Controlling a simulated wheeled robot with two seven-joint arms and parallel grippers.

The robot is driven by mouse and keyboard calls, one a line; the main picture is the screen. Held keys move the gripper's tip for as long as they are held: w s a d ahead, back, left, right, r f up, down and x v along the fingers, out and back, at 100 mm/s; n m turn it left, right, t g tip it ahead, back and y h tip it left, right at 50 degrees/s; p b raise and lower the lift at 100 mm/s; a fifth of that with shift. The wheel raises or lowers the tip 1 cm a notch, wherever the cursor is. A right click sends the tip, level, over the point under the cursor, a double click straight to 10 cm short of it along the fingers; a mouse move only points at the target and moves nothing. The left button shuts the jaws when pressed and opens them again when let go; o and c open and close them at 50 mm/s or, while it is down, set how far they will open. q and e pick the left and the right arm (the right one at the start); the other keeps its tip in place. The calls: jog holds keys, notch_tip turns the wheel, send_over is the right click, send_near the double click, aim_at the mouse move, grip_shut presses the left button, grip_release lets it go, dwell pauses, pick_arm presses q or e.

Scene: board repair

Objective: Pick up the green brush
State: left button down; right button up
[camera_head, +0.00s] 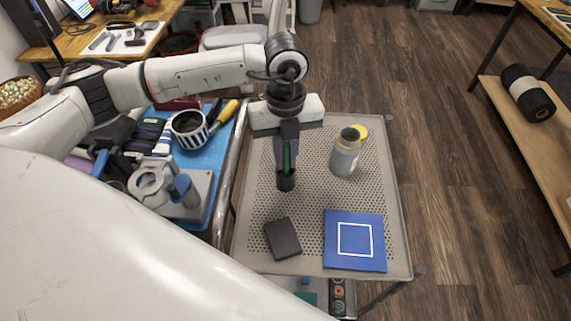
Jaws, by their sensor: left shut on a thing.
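The green brush (287,160) stands roughly upright between the fingers of my left gripper (286,165). Only a thin strip of its green part shows between the fingers. A dark round piece (286,181) is just below the fingertips, over the perforated tray; I cannot tell whether it is the brush's lower end or a cup around it. My left gripper points straight down and is shut on the brush. I cannot tell whether the brush touches the tray. My right gripper does not show.
A blue mat (203,160) at left holds a striped cup (188,130) and a grey fixture (165,192).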

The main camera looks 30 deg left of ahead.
pick_arm(q)
jog(key=shift+r, duration=0.1)
notch_tip(320, 180, up, 10)
jog(key=shift+f+b, duration=0.1)
jog(key=shift+b, duration=0.2)
dwell(2.3)
